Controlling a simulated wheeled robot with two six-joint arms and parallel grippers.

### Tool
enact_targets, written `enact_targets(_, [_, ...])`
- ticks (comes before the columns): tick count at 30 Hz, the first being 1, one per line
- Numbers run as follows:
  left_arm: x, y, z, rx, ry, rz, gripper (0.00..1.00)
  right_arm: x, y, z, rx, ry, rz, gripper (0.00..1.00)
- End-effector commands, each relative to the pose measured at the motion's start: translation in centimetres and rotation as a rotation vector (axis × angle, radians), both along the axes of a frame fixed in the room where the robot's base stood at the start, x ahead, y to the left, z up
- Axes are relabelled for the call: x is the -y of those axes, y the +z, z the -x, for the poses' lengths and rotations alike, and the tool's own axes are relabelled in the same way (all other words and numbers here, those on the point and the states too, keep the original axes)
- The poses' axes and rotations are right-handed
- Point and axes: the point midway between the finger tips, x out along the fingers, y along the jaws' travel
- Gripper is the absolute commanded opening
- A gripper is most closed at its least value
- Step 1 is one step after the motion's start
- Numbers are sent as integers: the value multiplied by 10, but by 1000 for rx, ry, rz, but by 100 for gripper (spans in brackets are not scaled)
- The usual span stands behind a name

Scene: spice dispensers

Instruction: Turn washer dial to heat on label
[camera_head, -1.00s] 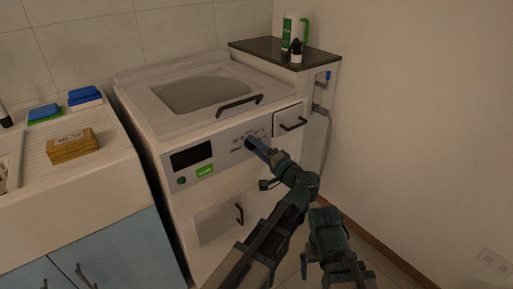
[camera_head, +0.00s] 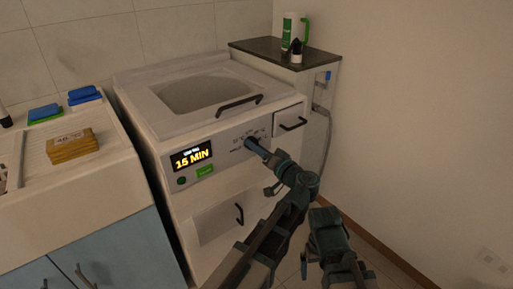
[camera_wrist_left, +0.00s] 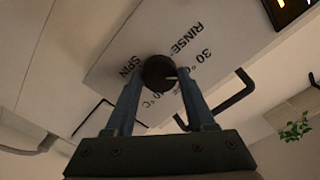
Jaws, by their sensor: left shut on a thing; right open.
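The washer (camera_head: 225,130) stands in the middle of the head view, with its dial on the right part of the front panel. In the left wrist view the dark round dial (camera_wrist_left: 158,72) sits between the two fingers of my left gripper (camera_wrist_left: 160,78), which is shut on it. In the head view my left gripper (camera_head: 250,144) covers the dial. My right gripper (camera_head: 335,262) is open, low in front of the washer, away from it.
The washer display (camera_head: 192,156) is lit and reads "15 MIN"; a green button (camera_head: 204,170) lies below it. A sink counter (camera_head: 110,165) stands left, a wall (camera_head: 420,120) right.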

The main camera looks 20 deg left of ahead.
Motion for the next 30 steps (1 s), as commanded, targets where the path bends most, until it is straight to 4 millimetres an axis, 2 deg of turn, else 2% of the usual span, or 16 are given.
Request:
enact_targets(13, [0,-1,1,5,0,8,0,0,0,0,0,0,0,100])
enact_targets(14, [0,-1,1,5,0,8,60,0,0,0,0,0,0,100])
enact_targets(18, [0,-1,1,5,0,7,85,0,0,0,0,0,0,100])
enact_targets(30, [0,0,1,5,0,5,85,0,0,0,0,0,0,100])
